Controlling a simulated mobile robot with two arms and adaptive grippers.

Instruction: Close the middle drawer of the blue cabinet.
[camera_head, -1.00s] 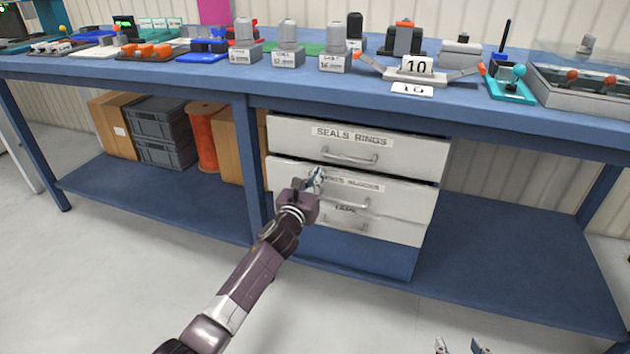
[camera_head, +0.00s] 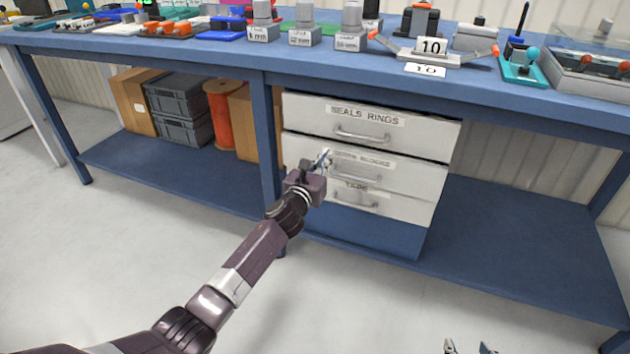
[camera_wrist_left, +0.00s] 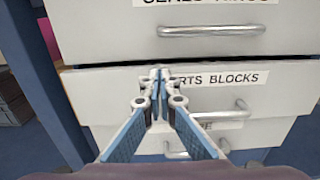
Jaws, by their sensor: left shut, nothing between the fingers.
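The white cabinet with a blue base holds three stacked drawers under the bench. The middle drawer (camera_head: 405,177), labelled PARTS BLOCKS in the left wrist view (camera_wrist_left: 100,85), has a metal handle. Its front looks nearly in line with the top drawer (camera_head: 425,133); I cannot tell whether it is fully flush. My left gripper (camera_head: 326,156) is shut and empty, its tips at the drawer front, left of the handle and covering part of the label. Contact is hard to tell. My right gripper (camera_head: 468,347) is open and empty at the bottom edge of the head view.
The bottom drawer (camera_head: 400,208), labelled TAPE, is below. The blue bench top (camera_head: 330,68) overhangs the drawers and carries several fixtures. A bench leg (camera_head: 264,140) stands left of the cabinet. Grey crates (camera_head: 180,97) and an orange reel sit on the lower shelf.

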